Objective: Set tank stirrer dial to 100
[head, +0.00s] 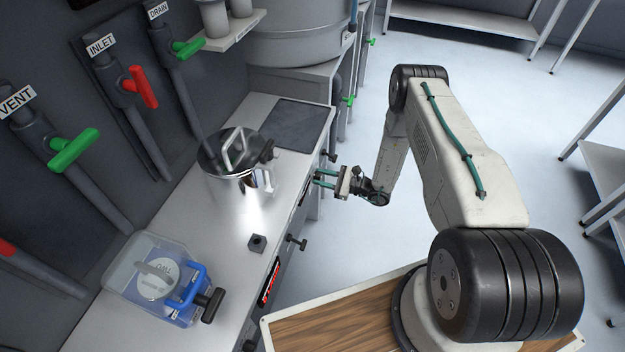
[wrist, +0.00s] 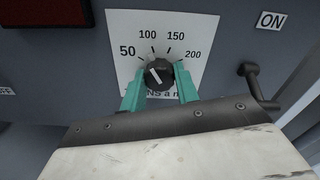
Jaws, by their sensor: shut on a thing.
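The tank stirrer dial (wrist: 158,74) is a black knob on a white scale plate (wrist: 196,28) marked 50, 100, 150 and 200. The white line on the knob points up and left, roughly between the 50 and 100 marks; the exact value is hard to read. My gripper (wrist: 160,85) has its teal fingers on both sides of the knob and is shut on it. In the head view my gripper (head: 318,178) is at the front face of the counter, and the dial cannot be made out there.
A black handle (wrist: 258,85) under an ON label sticks out right of the dial. A dark red panel (wrist: 45,12) is at upper left. On the counter (head: 222,270) stand a steel pot (head: 238,190), a small dark block (head: 257,243) and a clear-and-blue container (head: 120,275).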

